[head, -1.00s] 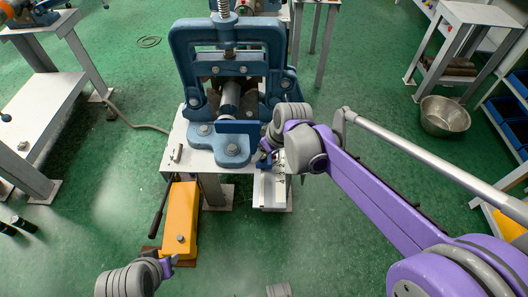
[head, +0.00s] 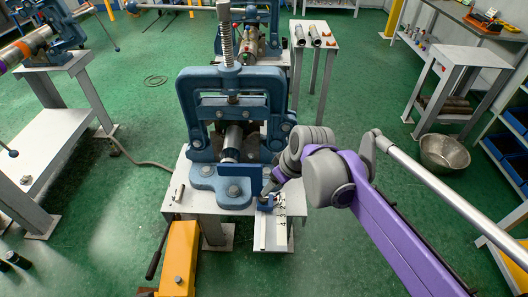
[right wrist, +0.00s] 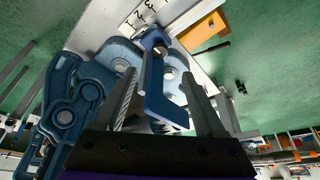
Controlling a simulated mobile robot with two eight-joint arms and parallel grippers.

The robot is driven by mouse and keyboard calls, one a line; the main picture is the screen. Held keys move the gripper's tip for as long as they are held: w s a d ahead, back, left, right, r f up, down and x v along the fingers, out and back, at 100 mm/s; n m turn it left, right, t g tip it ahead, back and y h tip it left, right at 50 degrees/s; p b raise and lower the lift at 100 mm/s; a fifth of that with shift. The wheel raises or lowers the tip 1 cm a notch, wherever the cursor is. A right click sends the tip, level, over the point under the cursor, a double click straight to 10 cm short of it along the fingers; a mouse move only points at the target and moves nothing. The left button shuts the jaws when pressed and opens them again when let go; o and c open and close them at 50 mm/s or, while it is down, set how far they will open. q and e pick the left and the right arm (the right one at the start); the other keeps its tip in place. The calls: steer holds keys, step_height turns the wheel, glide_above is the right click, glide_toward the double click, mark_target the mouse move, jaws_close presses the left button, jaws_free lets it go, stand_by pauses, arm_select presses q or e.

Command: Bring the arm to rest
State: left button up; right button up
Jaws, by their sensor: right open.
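A blue pipe vise (head: 190,120) stands on a white stand (head: 180,207), with a grey pipe (head: 232,141) seen inside its frame. My right arm comes in from the right. In the right wrist view my right gripper (right wrist: 160,76) is open. A dark blue bar-like part (right wrist: 153,88) of the vise shows between its fingers; I cannot tell whether they touch it. My left gripper is out of view.
A yellow box-shaped part (head: 180,258) with a dark lever is at the stand's front left. A numbered white plate (head: 272,230) is at its front right. A metal bowl (head: 445,153) lies on the floor at right. A stand with pipes (head: 313,38) is behind. Green floor lies between.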

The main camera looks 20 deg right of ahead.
steer(key=s+d+f+m+t+h+p, duration=0.1)
steer(key=s+m+p, duration=0.4)
steer(key=s, duration=1.2)
steer(key=d+h+p, duration=0.1)
steer(key=p, duration=0.2)
steer(key=shift+s+d+f+m, duration=0.15)
steer(key=shift+s+d+m, duration=0.05)
steer(key=shift+s+m, duration=0.15)
